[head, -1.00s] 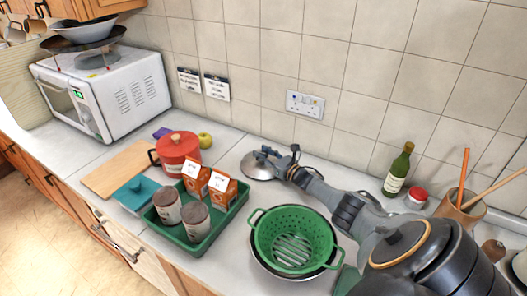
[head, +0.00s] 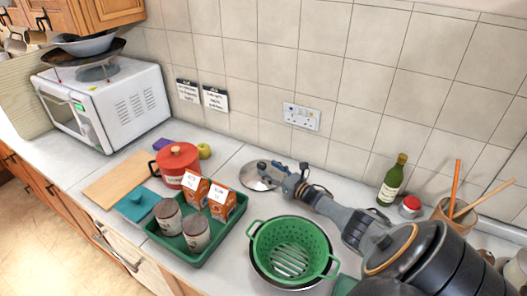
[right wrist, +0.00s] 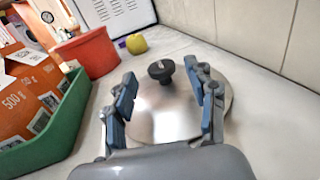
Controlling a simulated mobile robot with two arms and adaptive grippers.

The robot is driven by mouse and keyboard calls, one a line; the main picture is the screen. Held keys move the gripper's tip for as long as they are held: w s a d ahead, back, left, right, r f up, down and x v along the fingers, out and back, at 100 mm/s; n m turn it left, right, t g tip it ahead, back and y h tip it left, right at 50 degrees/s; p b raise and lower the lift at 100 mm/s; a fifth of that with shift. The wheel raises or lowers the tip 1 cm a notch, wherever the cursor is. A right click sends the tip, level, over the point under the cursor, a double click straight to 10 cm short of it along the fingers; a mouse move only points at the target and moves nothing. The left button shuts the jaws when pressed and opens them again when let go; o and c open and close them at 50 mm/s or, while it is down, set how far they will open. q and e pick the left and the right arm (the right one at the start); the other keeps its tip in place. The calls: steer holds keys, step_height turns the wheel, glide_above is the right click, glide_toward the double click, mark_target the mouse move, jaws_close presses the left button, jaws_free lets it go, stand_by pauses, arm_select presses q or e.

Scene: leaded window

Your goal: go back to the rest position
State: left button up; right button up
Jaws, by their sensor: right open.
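My right gripper (head: 278,172) reaches in from the right over the counter, close to a round metal lid (head: 256,178). In the right wrist view its two blue-padded fingers (right wrist: 165,105) are spread apart. The metal lid (right wrist: 160,118) with its black knob (right wrist: 161,70) lies on the counter beyond and between them. The knob is free of the fingers. I cannot tell whether a finger touches the lid's rim. My left gripper is not in view.
A green tray (head: 186,260) with cans and orange cartons stands left of the arm. A green colander (head: 291,232) sits in front of the forearm. A red pot (head: 177,163), a green bottle (head: 391,182) and a red-lidded jar (head: 409,207) stand nearby. The tiled wall (head: 280,70) is close behind.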

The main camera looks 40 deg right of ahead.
steer(key=shift+s+p, duration=0.35)
steer(key=shift+s, duration=0.95)
